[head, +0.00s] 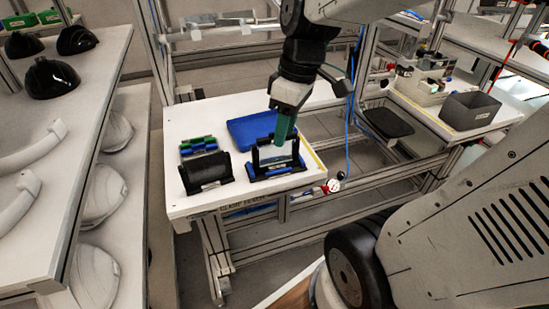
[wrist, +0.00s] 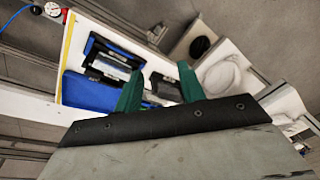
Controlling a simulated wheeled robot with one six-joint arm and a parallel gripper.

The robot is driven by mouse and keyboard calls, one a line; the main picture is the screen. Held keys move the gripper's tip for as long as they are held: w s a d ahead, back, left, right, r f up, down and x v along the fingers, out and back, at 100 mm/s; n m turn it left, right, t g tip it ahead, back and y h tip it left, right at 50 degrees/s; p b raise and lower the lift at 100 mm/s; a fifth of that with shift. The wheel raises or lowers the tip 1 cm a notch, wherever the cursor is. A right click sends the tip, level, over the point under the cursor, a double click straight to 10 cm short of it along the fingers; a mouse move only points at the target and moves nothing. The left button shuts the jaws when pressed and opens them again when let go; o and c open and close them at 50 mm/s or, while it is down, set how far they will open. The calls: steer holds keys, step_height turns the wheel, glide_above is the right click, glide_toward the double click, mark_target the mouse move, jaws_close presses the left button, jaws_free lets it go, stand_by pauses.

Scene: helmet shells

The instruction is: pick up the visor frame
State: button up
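The visor frame (head: 268,158) looks like a dark frame around a clear, shiny pane. It sits upright in a black holder on the white bench, near the front edge. In the wrist view the visor frame (wrist: 110,62) is at the upper left, beyond the left finger. My gripper (head: 281,146) hangs over the bench with its green fingers pointing down, close to the visor frame. In the wrist view my gripper (wrist: 158,68) has its two green fingers wide apart with nothing held between them. Whether a finger touches the frame cannot be told.
A black rounded part in a holder (head: 207,172) stands to the left of the visor frame. A blue tray (head: 250,128) lies behind, and green and blue pieces (head: 198,146) sit at the back left. Shelves with helmet shells (head: 50,78) stand at the left. A grey bin (head: 470,110) is at the right.

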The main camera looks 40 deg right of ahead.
steer(key=w+d+f+n+y, duration=0.1)
steer(key=w+d+f+n, duration=0.2)
steer(key=w+d+f, duration=0.15)
steer(key=n+t+y, duration=0.1)
steer(key=n, duration=0.4)
glide_above(295, 142)
steer(key=d, duration=0.2)
step_height(295, 142, down, 6)
steer(key=shift+s+a+f, duration=0.15)
steer(key=shift+s, duration=0.15)
steer(key=x, duration=0.7)
steer(key=shift+w+d+f, duration=0.1)
steer(key=shift+d+f, duration=0.15)
jaws_close()
